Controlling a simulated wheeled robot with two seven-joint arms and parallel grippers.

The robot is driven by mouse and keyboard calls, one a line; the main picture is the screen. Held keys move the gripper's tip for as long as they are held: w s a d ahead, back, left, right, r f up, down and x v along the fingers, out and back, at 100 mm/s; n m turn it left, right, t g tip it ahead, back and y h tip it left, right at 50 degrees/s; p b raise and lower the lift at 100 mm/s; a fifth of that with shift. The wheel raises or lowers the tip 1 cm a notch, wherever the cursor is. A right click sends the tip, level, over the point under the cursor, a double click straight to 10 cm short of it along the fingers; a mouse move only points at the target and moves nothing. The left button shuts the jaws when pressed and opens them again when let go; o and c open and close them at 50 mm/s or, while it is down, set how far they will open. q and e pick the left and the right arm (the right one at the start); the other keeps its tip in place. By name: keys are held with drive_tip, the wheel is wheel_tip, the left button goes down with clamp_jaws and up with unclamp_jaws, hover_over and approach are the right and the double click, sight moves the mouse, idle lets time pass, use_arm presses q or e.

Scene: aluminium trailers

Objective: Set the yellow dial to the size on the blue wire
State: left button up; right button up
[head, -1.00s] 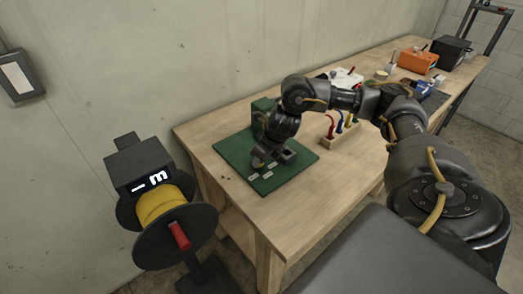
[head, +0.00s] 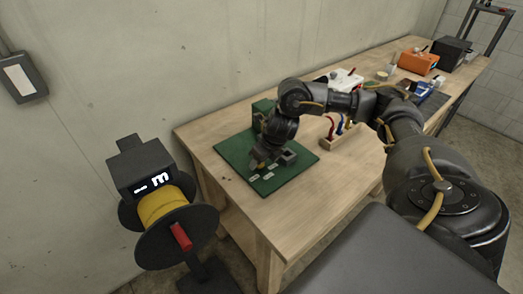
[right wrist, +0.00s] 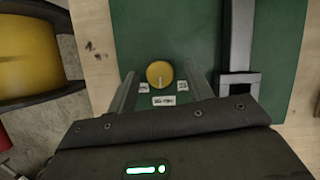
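The yellow dial (right wrist: 160,73) sits on the green board (right wrist: 185,25). A pale mark on the dial points down in the right wrist view, towards the lower of three small white labels (right wrist: 163,100); their print is too small to read. My right gripper (right wrist: 162,88) is open, with one finger on each side of the dial and a gap to it. In the head view my right gripper (head: 264,158) is low over the board and mostly hides the dial. The blue wire (head: 340,125) stands in a wooden rack; its size marking is not readable. My left gripper is not in view.
A reel of yellow cable (head: 160,205) with a lit display stands left of the wooden bench (head: 225,200). A red wire (head: 330,127) shares the rack. An orange box (head: 418,61) stands at the far end.

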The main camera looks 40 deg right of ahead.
drive_tip(key=p+v, duration=0.2)
drive_tip(key=v, duration=0.8)
drive_tip(key=shift+r, duration=0.4)
drive_tip(key=shift+s+d, duration=0.1)
drive_tip(key=shift+s, duration=0.05)
